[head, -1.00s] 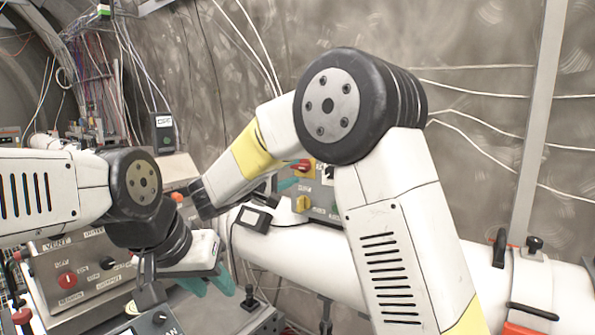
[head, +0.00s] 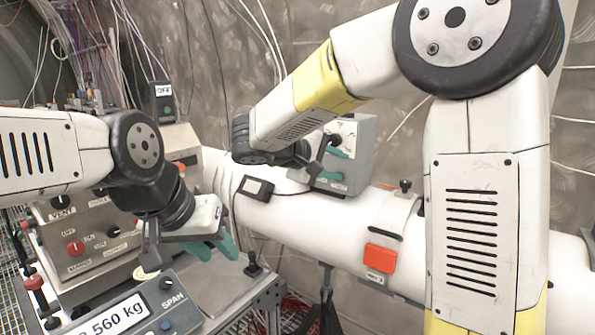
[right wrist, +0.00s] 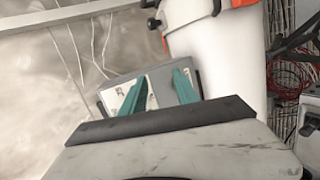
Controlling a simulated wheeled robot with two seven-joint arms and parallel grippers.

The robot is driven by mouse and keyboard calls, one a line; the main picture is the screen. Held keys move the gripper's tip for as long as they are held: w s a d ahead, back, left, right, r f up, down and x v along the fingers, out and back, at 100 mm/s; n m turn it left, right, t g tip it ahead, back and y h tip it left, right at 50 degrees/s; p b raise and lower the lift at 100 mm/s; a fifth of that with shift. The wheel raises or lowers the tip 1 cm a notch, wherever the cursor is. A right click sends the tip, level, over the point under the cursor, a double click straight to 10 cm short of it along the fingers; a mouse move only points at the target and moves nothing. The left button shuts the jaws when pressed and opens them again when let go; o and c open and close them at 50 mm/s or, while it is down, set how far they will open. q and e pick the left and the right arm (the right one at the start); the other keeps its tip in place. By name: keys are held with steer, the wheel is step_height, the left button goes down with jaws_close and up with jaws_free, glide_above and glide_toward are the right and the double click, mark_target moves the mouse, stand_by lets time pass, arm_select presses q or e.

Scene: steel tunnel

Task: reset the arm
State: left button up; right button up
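My right arm reaches across the head view from the right. My right gripper (head: 335,163) is in front of a grey control box (head: 362,135) above the white pipe. Its teal fingers stand apart in the right wrist view (right wrist: 159,90), with the grey box (right wrist: 160,80) behind them and no object clearly held. The box's knobs are largely hidden by the gripper; I cannot tell whether the fingers touch it. My left gripper (head: 212,246) has its teal fingers apart and empty, above the front of the equipment bench.
The white pipe (head: 300,222) crosses below my right gripper and carries a red-orange tag (head: 381,259). A small dark-framed meter (head: 256,188) sits on the pipe.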

steer(key=s+d+f+m+g+y, duration=0.2)
steer(key=s+d+f+g+y, duration=0.15)
steer(key=s+d, duration=0.45)
steer(key=s+a+f+m+y, duration=0.1)
steer(key=s+f+m+y, duration=0.1)
steer(key=s, duration=0.5)
steer(key=s+a+f+m+y, duration=0.1)
steer(key=s+m+y, duration=0.3)
steer(key=s+y, duration=0.2)
steer(key=shift+s+f, duration=0.35)
steer(key=shift+s, duration=0.8)
steer(key=shift+t+y, duration=0.25)
